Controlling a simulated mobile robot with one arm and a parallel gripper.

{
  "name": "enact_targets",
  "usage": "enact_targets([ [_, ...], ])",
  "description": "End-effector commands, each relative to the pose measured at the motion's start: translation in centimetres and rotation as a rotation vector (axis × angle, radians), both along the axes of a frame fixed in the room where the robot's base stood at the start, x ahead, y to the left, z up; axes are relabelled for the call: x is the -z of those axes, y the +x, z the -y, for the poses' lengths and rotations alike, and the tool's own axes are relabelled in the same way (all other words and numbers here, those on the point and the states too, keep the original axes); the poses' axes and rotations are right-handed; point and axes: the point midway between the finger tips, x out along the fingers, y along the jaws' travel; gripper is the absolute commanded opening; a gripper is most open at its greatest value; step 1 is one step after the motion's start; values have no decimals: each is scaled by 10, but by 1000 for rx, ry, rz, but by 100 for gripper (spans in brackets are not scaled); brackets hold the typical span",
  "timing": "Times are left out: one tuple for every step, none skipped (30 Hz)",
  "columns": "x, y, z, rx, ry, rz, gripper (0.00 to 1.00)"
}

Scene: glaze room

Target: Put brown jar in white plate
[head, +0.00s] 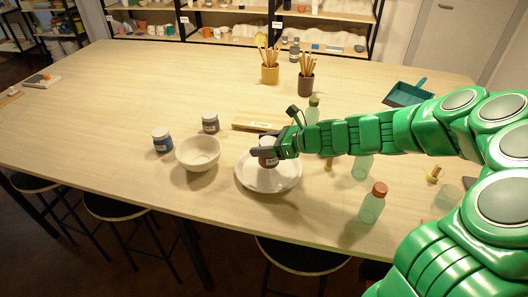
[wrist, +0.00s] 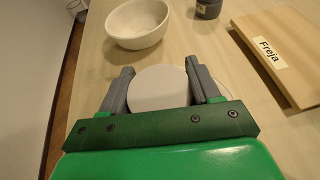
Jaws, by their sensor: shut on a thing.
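The white plate (head: 285,184) lies on the table directly below the jar. I cannot tell whether the jar's base touches the plate. In the wrist view, my gripper's two fingers (wrist: 160,76) stand on either side of a round pale grey lid (wrist: 158,90), which hides the jar's body and most of the plate.
A white bowl (head: 198,153) stands left of the plate, with a blue jar (head: 162,141) and a grey jar (head: 210,123) near it. A wooden board (head: 255,119) lies behind. Bottles, one with a brown cap (head: 372,204), stand to the right. The front left table is clear.

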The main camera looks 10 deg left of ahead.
Motion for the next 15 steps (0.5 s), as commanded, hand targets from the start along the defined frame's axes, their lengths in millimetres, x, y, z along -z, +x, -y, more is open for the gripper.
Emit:
enact_targets([
  [7,0,0,1,1,-4,20],
  [11,0,0,0,3,-6,20],
  [16,-1,0,0,3,-6,20],
  [20,-1,0,0,3,-5,20],
  [23,-1,0,0,2,-4,20],
  [26,-1,0,0,2,-4,20],
  [28,-1,0,-1,2,-3,20],
  [29,-1,0,0,2,-2,20],
  [29,-1,0,-1,2,-1,20],
  [29,-1,0,-1,2,-1,20],
  [29,-1,0,-1,2,0,20],
  [29,-1,0,-1,2,0,20],
  [29,-1,0,-1,2,0,20],
  [29,-1,0,-1,2,0,20],
  [29,-1,0,-1,2,0,20],
])
